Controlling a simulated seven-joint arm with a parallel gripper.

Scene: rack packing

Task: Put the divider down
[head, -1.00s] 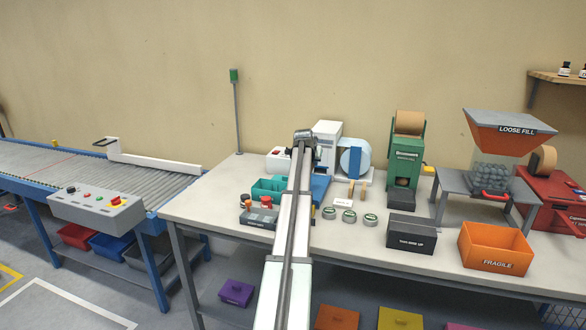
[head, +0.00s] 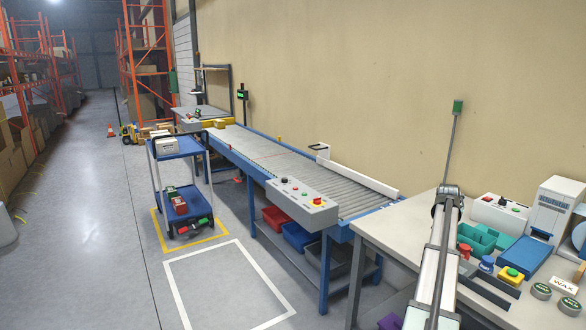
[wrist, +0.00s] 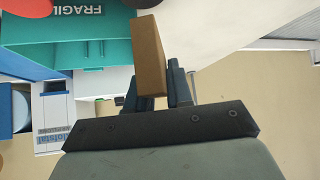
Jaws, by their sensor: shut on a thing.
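In the wrist view my gripper (wrist: 158,92) is shut on the divider (wrist: 151,52), a flat brown piece seen partly edge-on. It sticks out beyond the dark fingers, past the right end of a teal tray (wrist: 90,55). I cannot tell whether it touches the tray or anything below. In the head view the gripper and divider are hidden behind my arm; the teal tray (head: 484,240) stands on the bench just right of the arm.
The bench (head: 394,235) has bare room left of my arm. Right of it are a blue slab (head: 526,258), a yellow block with a green top (head: 510,276), green-lidded tins (head: 541,291) and a white machine (head: 553,208). A roller conveyor (head: 290,170) runs behind on the left.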

